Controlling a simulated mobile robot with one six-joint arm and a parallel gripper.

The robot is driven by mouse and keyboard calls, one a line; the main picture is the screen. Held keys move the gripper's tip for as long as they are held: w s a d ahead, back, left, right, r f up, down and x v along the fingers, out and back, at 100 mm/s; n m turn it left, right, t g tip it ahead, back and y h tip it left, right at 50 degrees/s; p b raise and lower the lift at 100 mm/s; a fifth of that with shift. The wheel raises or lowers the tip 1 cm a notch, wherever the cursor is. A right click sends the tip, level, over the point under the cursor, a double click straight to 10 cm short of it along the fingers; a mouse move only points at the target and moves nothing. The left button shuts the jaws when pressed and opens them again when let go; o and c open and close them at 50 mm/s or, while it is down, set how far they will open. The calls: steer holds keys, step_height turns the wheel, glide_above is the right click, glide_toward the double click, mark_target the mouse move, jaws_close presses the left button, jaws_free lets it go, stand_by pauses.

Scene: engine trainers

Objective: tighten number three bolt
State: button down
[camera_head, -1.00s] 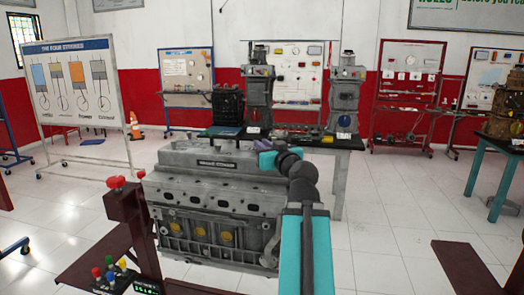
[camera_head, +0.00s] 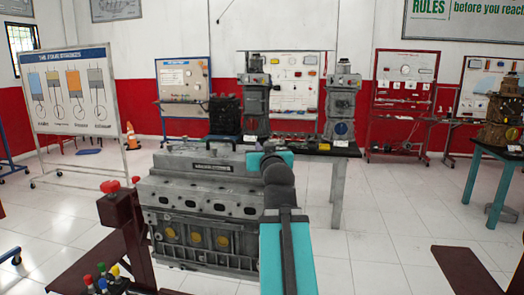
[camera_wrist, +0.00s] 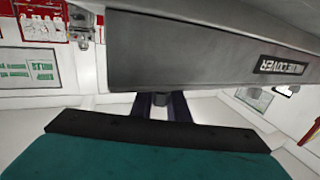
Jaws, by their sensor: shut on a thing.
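The grey engine (camera_head: 205,205) stands in the middle of the head view, with a long grey valve cover (camera_head: 200,163) on top. In the wrist view the valve cover (camera_wrist: 200,45) fills the upper middle, close by, with a dark label at its right end. My gripper (camera_wrist: 162,108) shows as two dark fingers below the cover's edge. No bolt number is readable. In the head view my teal and black arm covers the engine's right end and hides the fingers.
A red stand (camera_head: 127,225) with a red knob and coloured buttons is at the engine's left front. A dark table (camera_head: 320,147) with upright engine models stands behind the engine.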

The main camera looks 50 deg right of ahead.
steer(key=shift+s+d+f+m+g+h+b, duration=0.1)
steer(key=shift+s+d+m+g+h+b, duration=0.1)
steer(key=shift+m+g+h+b, duration=0.65)
steer(key=shift+s+d+m+g+h+b, duration=0.15)
steer(key=shift+d+m+g+h+b, duration=0.05)
steer(key=shift+m+g+h+b, duration=0.7)
steer(key=m+g+h+b, duration=0.1)
steer(key=g+b, duration=0.1)
steer(key=shift+s+d+b, duration=0.1)
steer(key=shift+s+b, duration=0.05)
steer(key=shift+b, duration=0.2)
steer(key=m+g+b, duration=0.1)
steer(key=b, duration=0.1)
steer(key=m+g+h+b, duration=0.1)
steer(key=b, duration=0.1)
steer(key=shift+s+d+f+g+h, duration=0.1)
steer(key=shift+s+d+g+h, duration=0.05)
steer(key=shift+s+g+h, duration=0.1)
steer(key=m+g+b, duration=0.2)
steer(key=g+b, duration=0.1)
steer(key=shift+s+d+g+h, duration=0.1)
steer(key=shift+s+g+h, duration=0.2)
steer(key=shift+s+h, duration=0.1)
steer(key=shift+s+m+g+b, duration=0.25)
steer(key=shift+m+g+b, duration=0.35)
steer(key=shift+g, duration=0.3)
steer(key=shift+s+m+g+b, duration=0.2)
steer(key=shift+m+g+b, duration=0.15)
steer(key=shift+m+g, duration=0.45)
steer(key=shift+s, duration=0.1)
